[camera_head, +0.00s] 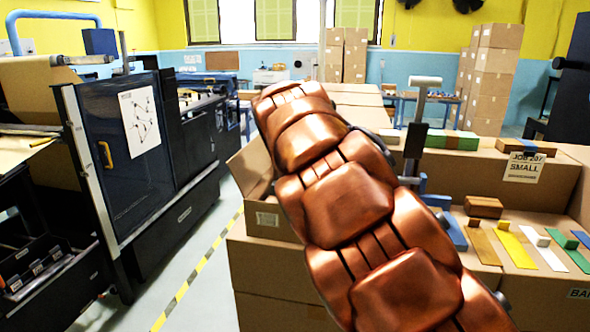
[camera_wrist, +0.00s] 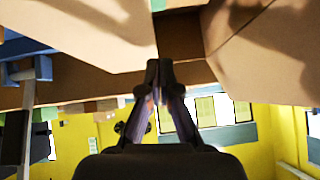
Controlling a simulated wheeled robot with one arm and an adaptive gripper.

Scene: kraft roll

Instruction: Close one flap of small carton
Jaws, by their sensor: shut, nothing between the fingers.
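The small carton (camera_head: 268,222) stands at the left end of the cardboard-box bench, mostly hidden behind my copper arm. One flap (camera_head: 250,170) stands raised and tilted outward on its left side. In the wrist view, which looks upside down, large pale cardboard panels (camera_wrist: 80,35) and (camera_wrist: 265,55) fill the top, with a darker brown panel (camera_wrist: 180,38) between them; they appear to be carton flaps and a wall. My gripper (camera_wrist: 157,75) is shut and empty, its tips close to the brown panel. I cannot tell whether they touch it. The arm hides the gripper in the head view.
Coloured strips (camera_head: 515,249) and a brown block (camera_head: 483,207) lie on the bench at right. A grey post with a blue base (camera_head: 414,130) stands behind my arm. A dark machine (camera_head: 140,150) stands at left, across an open aisle (camera_head: 205,255).

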